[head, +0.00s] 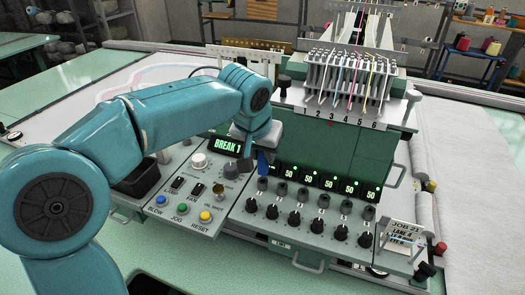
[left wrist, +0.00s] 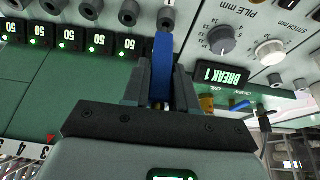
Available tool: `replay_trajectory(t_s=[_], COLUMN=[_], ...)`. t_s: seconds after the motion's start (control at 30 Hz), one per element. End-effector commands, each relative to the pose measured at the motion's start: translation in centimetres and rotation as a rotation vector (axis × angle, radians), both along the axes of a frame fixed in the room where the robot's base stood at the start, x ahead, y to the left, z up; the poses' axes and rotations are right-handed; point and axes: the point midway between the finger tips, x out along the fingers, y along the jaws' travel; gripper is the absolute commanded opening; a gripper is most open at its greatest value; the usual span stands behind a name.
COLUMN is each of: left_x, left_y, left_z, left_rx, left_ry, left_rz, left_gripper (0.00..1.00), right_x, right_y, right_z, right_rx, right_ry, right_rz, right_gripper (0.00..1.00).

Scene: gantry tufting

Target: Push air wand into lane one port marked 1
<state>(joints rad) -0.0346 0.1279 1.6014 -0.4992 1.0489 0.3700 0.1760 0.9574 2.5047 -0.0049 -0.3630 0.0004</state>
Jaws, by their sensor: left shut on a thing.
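My left gripper (head: 262,157) is over the green front of the machine, just above the left end of the row of small ports. In the left wrist view its two dark fingers (left wrist: 161,92) are shut on a blue piece, which I take as the air wand (left wrist: 162,62). The blue also shows below the gripper in the head view (head: 262,164). Its far end points at the grey round port with a 1 beside it (left wrist: 167,18). That lane one port (head: 262,184) shows just below the gripper. I cannot tell whether they touch. My right gripper is not in view.
Several green "50" displays (head: 305,176) and a row of black knobs (head: 294,218) run right of the gripper. A "BREAK 1" screen (head: 227,144) and a panel with coloured buttons (head: 186,208) are left. Numbered yarn guides (head: 340,120) stand above.

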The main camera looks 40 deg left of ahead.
Motion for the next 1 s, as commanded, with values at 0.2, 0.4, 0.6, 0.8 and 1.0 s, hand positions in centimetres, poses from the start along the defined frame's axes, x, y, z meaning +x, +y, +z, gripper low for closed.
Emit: replay_trajectory(t_s=[0.2, 0.4, 0.6, 0.8, 1.0], left_x=[-0.01, -0.03, -0.02, -0.03, -0.01], left_y=[0.04, 0.08, 0.08, 0.07, 0.08], left_z=[0.02, 0.02, -0.04, -0.41, -0.82], left_rx=[0.000, 0.000, 0.000, 0.000, 0.000], left_ry=[0.000, 0.000, 0.000, 0.000, -0.001], left_rz=[0.000, 0.000, 0.000, 0.000, 0.000], left_gripper=[0.00, 0.00, 0.00, 0.00, 0.00], right_x=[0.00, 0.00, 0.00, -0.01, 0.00], right_y=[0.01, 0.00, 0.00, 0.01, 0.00], right_z=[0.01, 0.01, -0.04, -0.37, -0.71], right_rx=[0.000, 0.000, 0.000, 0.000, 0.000], right_ry=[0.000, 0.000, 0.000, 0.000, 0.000], right_rz=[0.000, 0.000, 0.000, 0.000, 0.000], right_gripper=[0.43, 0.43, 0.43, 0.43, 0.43])
